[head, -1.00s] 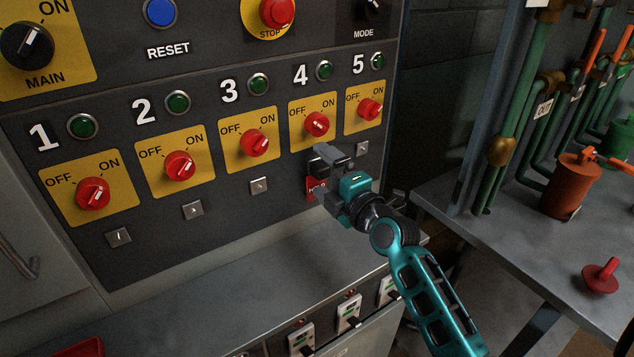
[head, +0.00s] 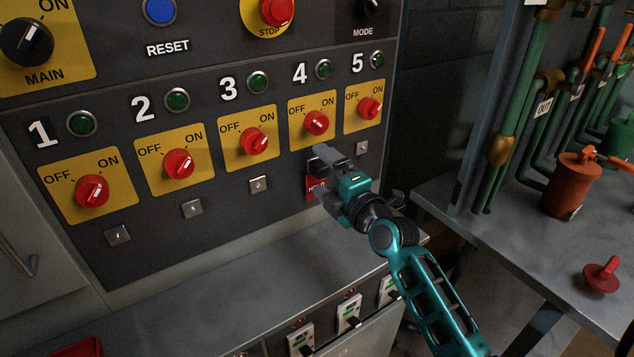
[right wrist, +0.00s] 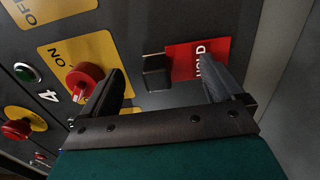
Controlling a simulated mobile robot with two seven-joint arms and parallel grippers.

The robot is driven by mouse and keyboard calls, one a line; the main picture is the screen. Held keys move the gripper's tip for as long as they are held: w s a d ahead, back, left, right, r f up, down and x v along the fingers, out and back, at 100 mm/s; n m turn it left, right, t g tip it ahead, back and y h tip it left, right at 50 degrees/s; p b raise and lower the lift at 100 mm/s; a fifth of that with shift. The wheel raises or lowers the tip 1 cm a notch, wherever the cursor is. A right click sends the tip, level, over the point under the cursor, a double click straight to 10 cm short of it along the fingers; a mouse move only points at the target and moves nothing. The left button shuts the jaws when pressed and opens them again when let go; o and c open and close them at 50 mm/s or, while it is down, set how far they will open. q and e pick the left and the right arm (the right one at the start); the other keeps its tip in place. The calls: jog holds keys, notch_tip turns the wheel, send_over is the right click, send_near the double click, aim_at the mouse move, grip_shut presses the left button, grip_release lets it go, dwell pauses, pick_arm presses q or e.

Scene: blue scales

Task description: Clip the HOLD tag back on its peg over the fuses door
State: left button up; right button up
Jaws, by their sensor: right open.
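The red HOLD tag (head: 311,188) hangs on the dark panel below switch 4. My right gripper (head: 323,170) is at the tag and partly covers it in the head view. In the right wrist view, the tag (right wrist: 188,60) lies between the spread fingers of the right gripper (right wrist: 164,72), with a dark square block (right wrist: 155,72) at its edge. One finger overlaps the tag's lettering in that view. The jaws are open, and I cannot tell whether a finger touches the tag. My left gripper is not in view. I cannot make out which door is the fuses door.
Small square metal plates sit under the other switches, such as the one below switch 3 (head: 260,184). Red knob 4 (head: 317,123) is close above my gripper. A grey ledge (head: 235,275) juts out below the panel. A bench with pipes (head: 500,225) stands at right.

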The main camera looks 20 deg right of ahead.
jog(key=shift+f, duration=0.65)
jog(key=shift+f, duration=0.2)
jog(key=shift+r, duration=0.15)
jog(key=c, duration=0.7)
jog(key=shift+r, duration=0.15)
jog(key=c, duration=0.6)
jog(key=shift+s+a+f, duration=0.1)
jog(key=shift+f, duration=0.1)
grip_shut()
jog(key=shift+f, duration=0.15)
jog(key=shift+s, duration=0.1)
